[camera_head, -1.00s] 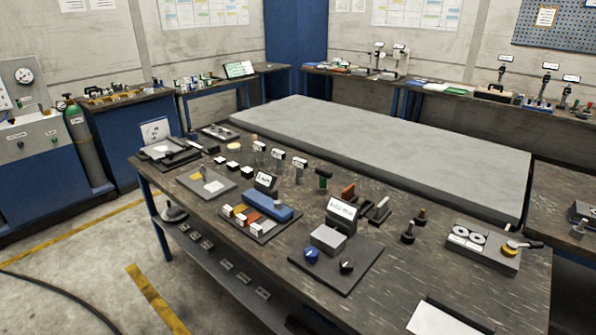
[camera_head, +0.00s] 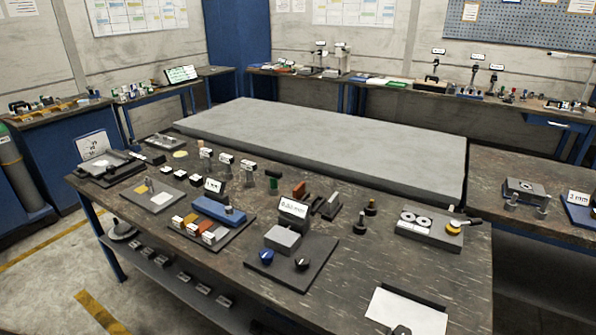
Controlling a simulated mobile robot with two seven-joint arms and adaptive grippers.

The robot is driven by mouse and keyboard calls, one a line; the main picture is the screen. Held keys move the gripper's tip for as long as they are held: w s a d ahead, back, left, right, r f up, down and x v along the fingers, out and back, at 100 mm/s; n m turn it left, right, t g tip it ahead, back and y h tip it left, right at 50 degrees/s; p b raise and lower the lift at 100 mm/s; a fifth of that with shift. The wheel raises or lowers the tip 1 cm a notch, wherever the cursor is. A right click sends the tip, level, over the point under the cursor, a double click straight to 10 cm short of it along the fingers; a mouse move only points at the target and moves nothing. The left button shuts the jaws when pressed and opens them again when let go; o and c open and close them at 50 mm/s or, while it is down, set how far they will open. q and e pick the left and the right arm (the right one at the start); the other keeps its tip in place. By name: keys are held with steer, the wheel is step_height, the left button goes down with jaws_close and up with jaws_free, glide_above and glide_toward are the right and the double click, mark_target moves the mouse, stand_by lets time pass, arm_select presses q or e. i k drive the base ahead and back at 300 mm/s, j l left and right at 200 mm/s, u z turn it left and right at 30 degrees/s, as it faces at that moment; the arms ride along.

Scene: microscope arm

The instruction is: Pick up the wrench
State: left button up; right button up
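I cannot make out a wrench for certain among the small items in the head view. The dark workbench (camera_head: 345,268) in front of me carries several small tools and fixtures. A grey block with a knob and a dark handle (camera_head: 430,230) sits at its right side. Neither of my grippers can be identified in view. A small dark shape (camera_head: 402,330) is cut off at the bottom edge, and I cannot tell what it is.
A thick grey slab (camera_head: 330,140) lies behind the tools. A plate with blue and black knobs (camera_head: 290,262) and a white sheet (camera_head: 405,312) are near the front. Another bench (camera_head: 520,180) stands right. Floor (camera_head: 50,265) is open at left.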

mark_target(250, 166)
steer(key=j+z, duration=0.25)
steer(key=z, duration=0.15)
steer(key=j+z, duration=0.25)
steer(key=z, duration=0.15)
steer(key=j+z, duration=0.25)
steer(key=z, duration=0.15)
steer(key=j+z, duration=0.2)
steer(key=j, duration=0.15)
steer(key=k+j+z, duration=0.15)
steer(key=j, duration=0.2)
steer(key=k+j+z, duration=0.2)
steer(key=j, duration=0.15)
steer(key=k+j, duration=0.1)
steer(key=j, duration=0.25)
steer(key=k+j+z, duration=0.1)
steer(key=j, duration=0.2)
steer(key=k+j, duration=0.1)
steer(key=j, duration=0.25)
